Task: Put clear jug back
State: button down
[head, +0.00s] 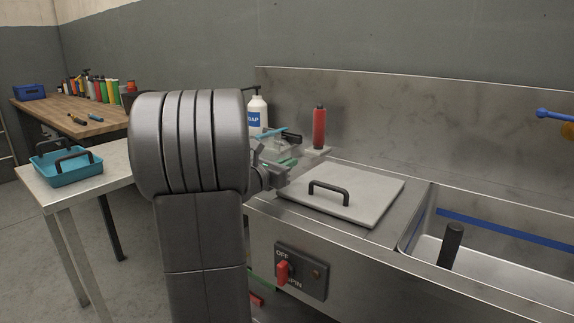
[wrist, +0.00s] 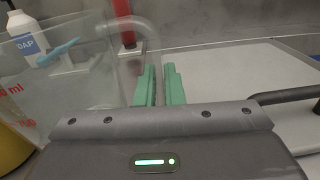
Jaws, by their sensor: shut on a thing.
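The clear jug (wrist: 88,98) fills the left of the wrist view, see-through, with red markings on its side. Its clear handle (wrist: 146,32) curves down to my gripper (wrist: 159,78), whose green fingers are shut on it. In the head view my gripper (head: 284,168) is partly hidden behind my arm, beside the grey lid and in front of the soap bottle. I cannot make out the jug's outline there. The jug's base is out of sight, so I cannot tell whether it touches anything.
A soap bottle (head: 257,117) and a red cylinder (head: 319,128) stand near the steel back wall. A grey lid (head: 370,205) with a black handle lies left of the sink basin (head: 500,247). A blue tray (head: 72,179) sits on the left table.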

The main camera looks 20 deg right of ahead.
jog(key=shift+f, duration=0.1)
jog(key=c, duration=1.5)
grip_release()
jog(key=shift+c, duration=0.2)
jog(key=shift+s+a, duration=0.15)
jog(key=shift+a, duration=0.05)
jog(key=v, duration=1.1)
jog(key=shift+s+a, duration=0.15)
jog(key=shift+a, duration=0.05)
jog(key=shift+r+p, duration=0.2)
jog(key=shift+p, duration=0.25)
